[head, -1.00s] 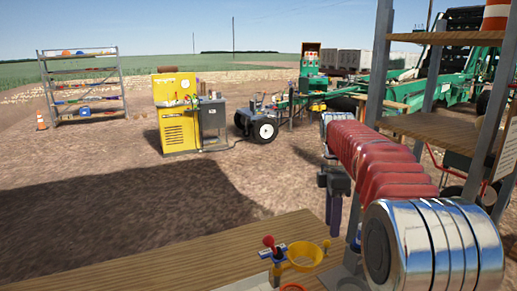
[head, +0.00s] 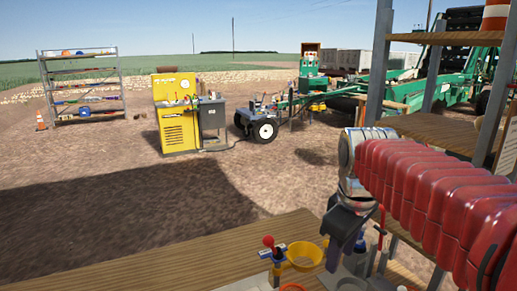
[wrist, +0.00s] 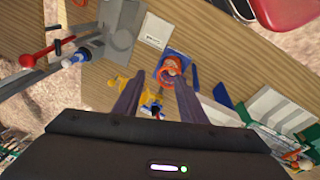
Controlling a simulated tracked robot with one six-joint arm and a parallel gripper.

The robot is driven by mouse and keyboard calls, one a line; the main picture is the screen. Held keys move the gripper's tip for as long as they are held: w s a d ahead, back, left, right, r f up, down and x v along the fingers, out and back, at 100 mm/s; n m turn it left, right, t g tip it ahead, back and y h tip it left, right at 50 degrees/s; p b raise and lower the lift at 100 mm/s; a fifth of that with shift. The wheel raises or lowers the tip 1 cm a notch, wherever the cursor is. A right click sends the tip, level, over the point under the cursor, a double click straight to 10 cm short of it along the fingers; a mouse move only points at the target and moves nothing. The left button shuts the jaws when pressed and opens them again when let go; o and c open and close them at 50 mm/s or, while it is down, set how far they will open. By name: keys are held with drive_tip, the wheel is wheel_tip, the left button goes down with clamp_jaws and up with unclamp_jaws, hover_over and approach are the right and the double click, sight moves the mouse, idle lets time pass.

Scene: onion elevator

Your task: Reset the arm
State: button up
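My gripper (head: 338,262) hangs at the end of my red-sleeved arm, low over the wooden table in the head view. It points down, just right of a yellow bowl-like part. In the wrist view, my gripper's (wrist: 158,82) two dark fingers stand apart with nothing clearly held between them. An orange ring on a blue base (wrist: 171,68) and a small yellow part (wrist: 122,82) show beyond the fingers, over the tabletop. The fingertips are partly hidden in the head view.
The wooden table (head: 160,262) carries a red-knobbed lever (head: 268,242) and the yellow bowl-like part (head: 304,256). Shelf posts (head: 378,65) and wooden shelves (head: 440,130) stand close at the right. A yellow cabinet (head: 176,128) stands farther off. Open dirt lies at left.

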drive_tip(key=s+f+m+t, duration=0.1)
drive_tip(key=s+f+m, duration=0.3)
drive_tip(key=s, duration=0.3)
drive_tip(key=s+a+f+m+t, duration=0.1)
drive_tip(key=s+f+m+t, duration=0.1)
drive_tip(key=s, duration=0.5)
drive_tip(key=shift+a+f+m, duration=0.25)
drive_tip(key=shift+f+m, duration=0.6)
drive_tip(key=shift+m, duration=0.35)
